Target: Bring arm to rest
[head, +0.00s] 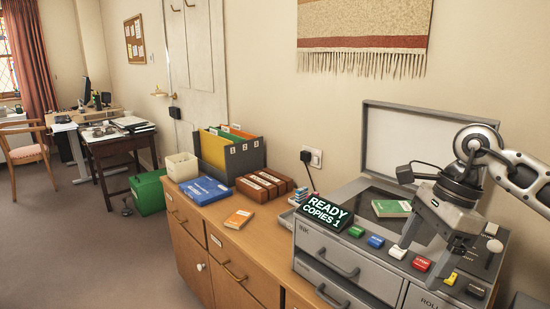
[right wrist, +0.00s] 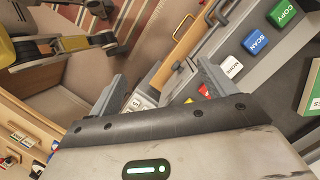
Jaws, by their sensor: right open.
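My right gripper (head: 432,243) hangs at the end of my right arm, over the front right of the grey copier (head: 338,254) and its row of coloured buttons. It also shows in the right wrist view (right wrist: 163,92), with its two fingers well apart and nothing between them. The gripper is open and empty. It hides part of the copier's top and some of the control panel. My left gripper is in neither view.
The copier lid (head: 405,142) stands raised, and a green book (head: 391,208) lies on the glass. The display (head: 325,214) reads "READY COPIES 1".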

